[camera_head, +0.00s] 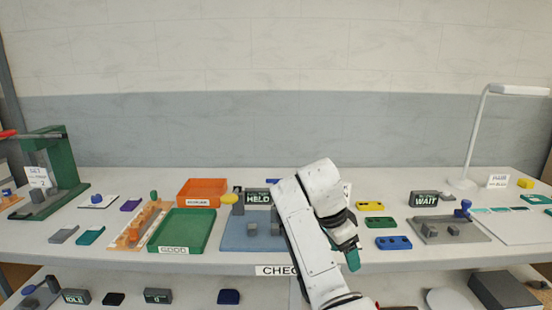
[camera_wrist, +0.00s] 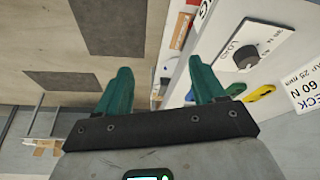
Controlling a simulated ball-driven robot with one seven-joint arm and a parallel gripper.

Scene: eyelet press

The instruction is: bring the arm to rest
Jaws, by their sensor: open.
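My white arm rises from the bottom middle of the head view and bends over the bench front. My gripper (camera_head: 352,258) points down at the front edge of the bench, with one teal finger showing. In the wrist view both teal fingers of my gripper (camera_wrist: 162,92) stand wide apart with nothing between them. The arm hides part of the blue mat (camera_head: 238,234) and part of the CHECK label on the bench edge.
The bench (camera_head: 130,258) holds a green GOOD tray (camera_head: 186,232), an orange tray (camera_head: 202,190), a grey fixture plate (camera_head: 470,238) and a white lamp (camera_head: 476,130). Blue (camera_head: 393,243), green and yellow parts lie right of my gripper. A lower shelf holds more items.

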